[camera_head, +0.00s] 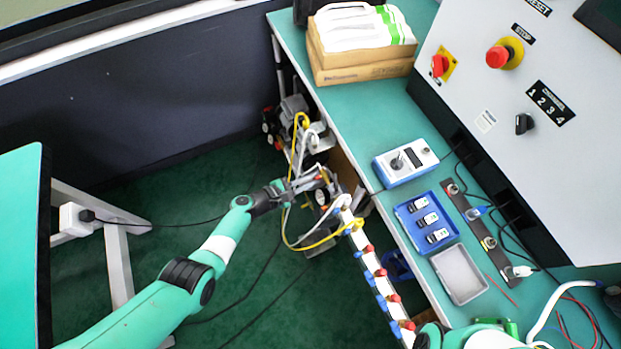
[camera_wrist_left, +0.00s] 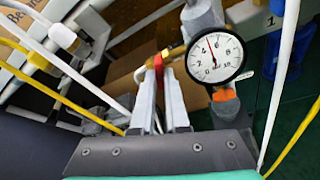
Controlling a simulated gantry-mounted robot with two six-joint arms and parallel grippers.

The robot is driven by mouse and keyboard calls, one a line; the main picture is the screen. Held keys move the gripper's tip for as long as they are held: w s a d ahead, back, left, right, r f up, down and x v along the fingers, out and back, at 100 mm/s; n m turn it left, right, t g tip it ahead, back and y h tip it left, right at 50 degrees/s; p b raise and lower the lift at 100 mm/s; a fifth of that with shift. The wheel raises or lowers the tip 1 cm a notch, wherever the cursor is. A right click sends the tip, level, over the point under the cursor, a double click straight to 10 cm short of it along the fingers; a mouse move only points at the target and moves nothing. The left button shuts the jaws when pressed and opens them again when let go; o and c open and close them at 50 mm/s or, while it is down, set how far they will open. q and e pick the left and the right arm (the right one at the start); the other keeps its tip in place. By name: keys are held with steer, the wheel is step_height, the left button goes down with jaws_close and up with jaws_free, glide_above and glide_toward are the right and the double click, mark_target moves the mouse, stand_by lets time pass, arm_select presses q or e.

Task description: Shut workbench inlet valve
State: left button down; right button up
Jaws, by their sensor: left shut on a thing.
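My left gripper (camera_head: 296,186) reaches in from the left to the pipework beside the workbench. In the left wrist view its two fingers (camera_wrist_left: 160,85) are close together, shut on a small red valve handle (camera_wrist_left: 158,62). A brass fitting (camera_wrist_left: 177,52) sits just right of the handle. A round white pressure gauge (camera_wrist_left: 215,57) with a red needle stands right of the fingertips. The valve body is mostly hidden behind the fingers. My right gripper is not in view; only part of my right arm shows at the bottom right of the head view.
The green workbench (camera_head: 385,130) carries a cardboard box (camera_head: 360,70), a blue-white meter (camera_head: 405,162), a blue tray (camera_head: 400,212) and a grey tray (camera_head: 460,273). A manifold with red and blue knobs (camera_head: 380,275) runs along its near side. Yellow hoses (camera_head: 303,246) loop around the gripper.

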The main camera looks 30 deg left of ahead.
arm_select(q)
steer(key=shift+w+a+n+g+h, duration=0.15)
steer(key=shift+n+g+h, duration=0.3)
steer(key=shift+n, duration=0.35)
steer(key=shift+n+g+h+b, duration=0.35)
steer(key=shift+n+h+b, duration=0.15)
steer(key=shift+n, duration=0.3)
steer(key=c, duration=0.9)
jaws_free()
